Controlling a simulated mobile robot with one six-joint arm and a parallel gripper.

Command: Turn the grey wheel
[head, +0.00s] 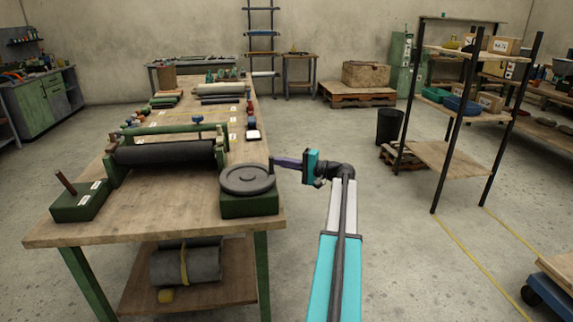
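The grey wheel (240,181) lies flat on top of a green box (249,207) at the near right corner of the wooden workbench (160,228). A short dark upright piece stands at the wheel's right edge; it looks like a handle. My gripper (275,162) reaches in from the right, beyond the bench edge, with its dark purplish fingers pointing left. Its fingertips are at or very near the upright piece. I cannot tell whether they touch it or are closed on it, as the fingers overlap in this side view.
A dark roller (166,153) in a green frame stands left of the wheel. A green block with a lever (80,203) is at the near left corner. Grey rolls (186,266) lie on the lower shelf. Open floor separates the bench from a shelf rack (446,157) on the right.

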